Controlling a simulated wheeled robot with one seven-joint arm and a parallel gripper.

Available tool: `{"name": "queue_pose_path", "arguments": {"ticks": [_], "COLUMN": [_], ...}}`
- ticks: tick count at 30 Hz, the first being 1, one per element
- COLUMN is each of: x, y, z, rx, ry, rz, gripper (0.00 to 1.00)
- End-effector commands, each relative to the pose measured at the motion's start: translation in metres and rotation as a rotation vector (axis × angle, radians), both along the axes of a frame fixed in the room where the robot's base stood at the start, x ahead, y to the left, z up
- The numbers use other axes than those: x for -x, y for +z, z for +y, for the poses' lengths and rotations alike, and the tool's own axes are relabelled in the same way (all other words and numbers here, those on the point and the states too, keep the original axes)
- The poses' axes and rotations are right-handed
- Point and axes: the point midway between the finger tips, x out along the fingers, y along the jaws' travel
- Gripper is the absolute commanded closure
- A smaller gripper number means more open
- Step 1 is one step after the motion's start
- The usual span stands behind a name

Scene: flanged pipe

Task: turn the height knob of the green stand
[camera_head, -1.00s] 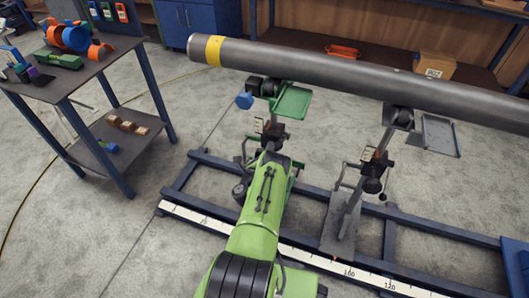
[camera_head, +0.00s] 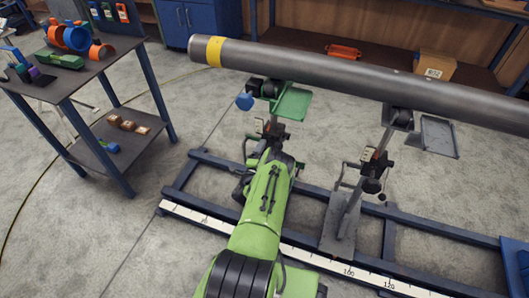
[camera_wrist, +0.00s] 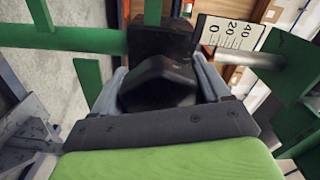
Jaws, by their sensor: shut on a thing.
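The green stand (camera_head: 292,103) holds up the left part of the pipe, with a green tray at its top. My green arm hides most of its lower part in the head view. In the wrist view, the stand's green bars (camera_wrist: 60,38) cross the picture. The black height knob (camera_wrist: 158,88) sits between the two grey fingers of my gripper (camera_wrist: 163,78). The fingers are shut on it, one at each side. A white scale (camera_wrist: 230,32) marked 0, 20, 40 is just beyond, right of the knob. The fingertips are hidden in the head view.
The long grey pipe (camera_head: 350,75) with a yellow band lies above the stands. A grey stand (camera_head: 345,215) is to the right. A blue rail frame (camera_head: 425,232) with a white ruler runs along the floor. A table (camera_head: 70,82) with tools stands at the left.

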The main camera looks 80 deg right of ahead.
Motion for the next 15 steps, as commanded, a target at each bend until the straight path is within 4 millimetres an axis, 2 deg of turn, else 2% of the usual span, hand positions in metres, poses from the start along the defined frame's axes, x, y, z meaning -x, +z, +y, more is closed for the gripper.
{"name": "queue_pose_path", "arguments": {"ticks": [6,15], "x": [-0.0016,-0.0015], "y": [-0.0012,-0.0023], "z": [0.0011,0.0012], "rx": [-0.018,-0.029], "ry": [0.004,0.004], "rz": [0.142,0.252], "gripper": [0.55,0.55]}}
